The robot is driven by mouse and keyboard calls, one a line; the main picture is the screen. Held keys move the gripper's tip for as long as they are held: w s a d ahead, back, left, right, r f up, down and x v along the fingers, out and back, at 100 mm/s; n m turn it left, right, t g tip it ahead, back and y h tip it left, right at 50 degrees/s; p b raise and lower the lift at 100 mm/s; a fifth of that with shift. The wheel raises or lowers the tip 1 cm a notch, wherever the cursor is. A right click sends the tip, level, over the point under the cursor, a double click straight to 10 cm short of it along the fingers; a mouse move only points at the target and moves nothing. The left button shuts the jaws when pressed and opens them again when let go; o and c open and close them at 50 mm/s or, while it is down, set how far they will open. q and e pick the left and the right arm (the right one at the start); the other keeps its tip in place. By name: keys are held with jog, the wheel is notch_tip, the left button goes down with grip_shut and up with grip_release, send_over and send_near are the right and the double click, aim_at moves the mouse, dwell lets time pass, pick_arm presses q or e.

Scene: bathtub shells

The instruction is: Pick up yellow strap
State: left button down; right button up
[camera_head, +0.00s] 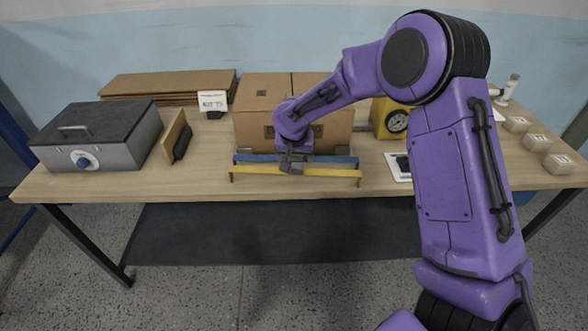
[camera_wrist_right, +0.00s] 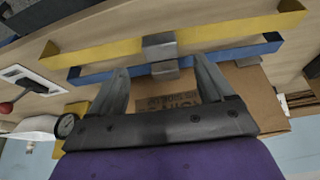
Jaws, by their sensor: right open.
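The yellow strap (camera_head: 335,173) is a long, stiff-looking band with bent ends and a grey middle buckle, at the table's front edge. In the right wrist view the yellow strap (camera_wrist_right: 220,32) crosses near the top. The blue strap (camera_head: 340,159) lies parallel behind it; it also shows in the wrist view (camera_wrist_right: 232,53). My right gripper (camera_head: 291,163) is over the middle of the straps. In the wrist view its open fingers (camera_wrist_right: 160,65) point toward both grey buckles, with the blue strap's buckle between the tips. Contact cannot be told. My left gripper is out of view.
A yellow gauge box (camera_head: 388,116) and small blocks (camera_head: 533,143) are at right. The front table edge (camera_head: 120,193) is close.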

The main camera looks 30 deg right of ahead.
aim_at(294, 165)
jog(key=p+x, duration=0.2)
jog(key=x, duration=0.2)
jog(key=shift+w+f, duration=0.15)
jog(key=shift+f, duration=0.25)
jog(key=shift+w+d+f, duration=0.1)
jog(key=shift+f, duration=0.15)
jog(key=c, duration=1.1)
jog(key=shift+c, duration=0.4)
jog(key=shift+r, duration=0.15)
